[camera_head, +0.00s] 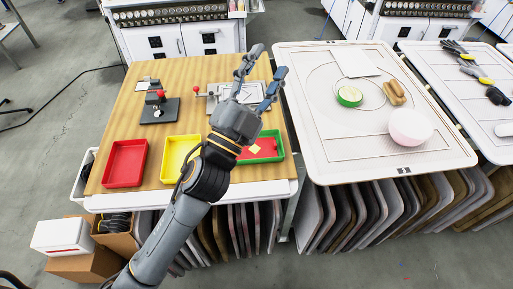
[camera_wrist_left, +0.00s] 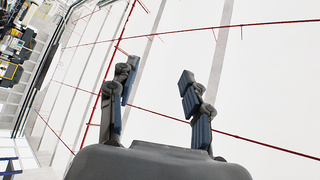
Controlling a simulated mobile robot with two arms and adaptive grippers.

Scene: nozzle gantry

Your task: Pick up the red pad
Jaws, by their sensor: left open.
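A flat red piece, which looks like the red pad (camera_head: 269,145), lies in the green tray (camera_head: 281,146) with a small yellow piece (camera_head: 255,149) on or beside it. My left arm partly hides the tray's left side. My left gripper (camera_head: 268,64) is raised above the wooden table, beyond the green tray, with its fingers pointing up and away. It is open and empty. In the left wrist view its two fingers (camera_wrist_left: 160,82) stand well apart, with only a white, red-lined background between them. My right gripper is not in view.
On the wooden table (camera_head: 196,75), a red tray (camera_head: 125,164) and a yellow tray (camera_head: 178,155) stand left of the green one. A black press with a red knob (camera_head: 159,107) stands behind. To the right, a pale table (camera_head: 335,163) holds a pink bowl (camera_head: 410,127) and food-like items.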

